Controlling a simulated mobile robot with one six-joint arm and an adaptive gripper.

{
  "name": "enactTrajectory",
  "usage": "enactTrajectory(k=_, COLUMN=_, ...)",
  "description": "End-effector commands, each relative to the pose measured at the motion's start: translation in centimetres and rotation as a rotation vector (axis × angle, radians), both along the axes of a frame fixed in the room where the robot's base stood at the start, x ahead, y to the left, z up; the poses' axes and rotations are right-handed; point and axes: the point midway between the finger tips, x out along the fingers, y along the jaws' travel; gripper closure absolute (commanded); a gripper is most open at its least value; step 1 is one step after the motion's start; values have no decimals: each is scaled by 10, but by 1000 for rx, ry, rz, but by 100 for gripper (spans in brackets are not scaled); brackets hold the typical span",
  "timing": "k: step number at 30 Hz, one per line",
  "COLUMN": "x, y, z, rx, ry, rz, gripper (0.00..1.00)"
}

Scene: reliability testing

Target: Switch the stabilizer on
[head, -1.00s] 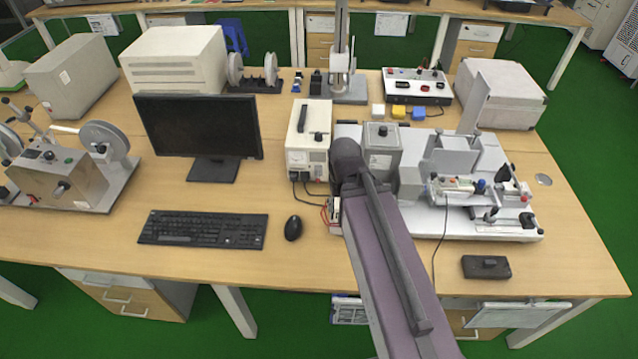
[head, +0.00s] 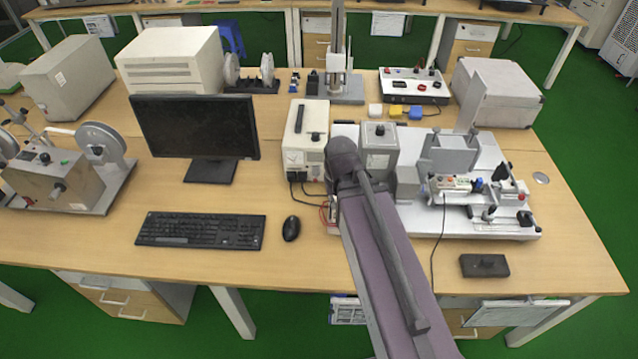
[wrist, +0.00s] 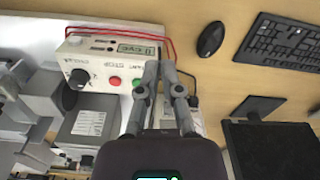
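The stabilizer appears to be the cream box (head: 305,150) with a dial on its front and a black handle on top, right of the monitor in the head view. In the wrist view, my gripper (wrist: 159,66) points down over the bench with its two fingertips drawn together and nothing seen between them. The wrist view is upside down relative to the head view. My gripper and wrist hide most of what lies beneath them there, and the stabilizer's switch cannot be made out. In the head view my arm hides the gripper.
A control box (wrist: 108,62) with a knob and red and green buttons lies left of my fingers in the wrist view. A grey box (head: 379,150) and a test rig (head: 465,180) stand right of the stabilizer. The mouse (head: 291,228) and keyboard (head: 200,230) lie in front.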

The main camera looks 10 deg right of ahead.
Motion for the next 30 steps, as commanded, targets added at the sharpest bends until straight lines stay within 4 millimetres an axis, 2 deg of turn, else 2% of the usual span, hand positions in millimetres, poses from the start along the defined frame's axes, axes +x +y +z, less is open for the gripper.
enactTrajectory(k=8, x=36, y=-2, z=-20, rx=69, ry=-21, rz=-230, gripper=100)
enactTrajectory(k=30, x=162, y=-27, z=-71, rx=383, ry=15, rz=-1143, gripper=100)
